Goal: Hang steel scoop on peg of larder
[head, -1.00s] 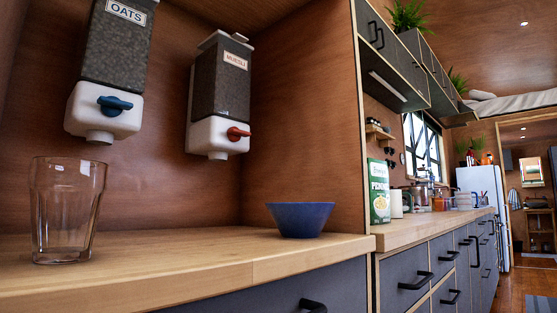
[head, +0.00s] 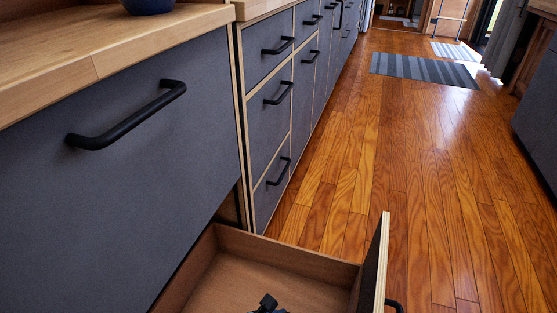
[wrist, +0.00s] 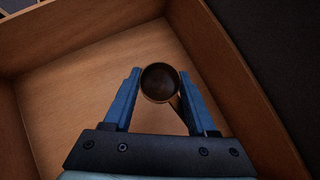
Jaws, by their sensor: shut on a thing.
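In the wrist view, my gripper (wrist: 160,85) is shut on the steel scoop (wrist: 160,83), between its two blue fingers. The scoop shows as a round, dark metal cup, mouth toward the camera, with a thin part running down to the right. The gripper is over or inside an open wooden drawer (wrist: 75,110); its exact height is unclear. In the head view, only the dark tip of my gripper (head: 268,303) shows at the bottom edge, in front of the drawer floor (head: 235,280). The scoop cannot be made out there. No peg is in view.
The open drawer's front panel (head: 374,270) stands out over the wood floor (head: 430,180). A grey cabinet front with a black handle (head: 125,118) and a wooden counter (head: 110,50) are on the left. A blue bowl (head: 148,5) sits on the counter.

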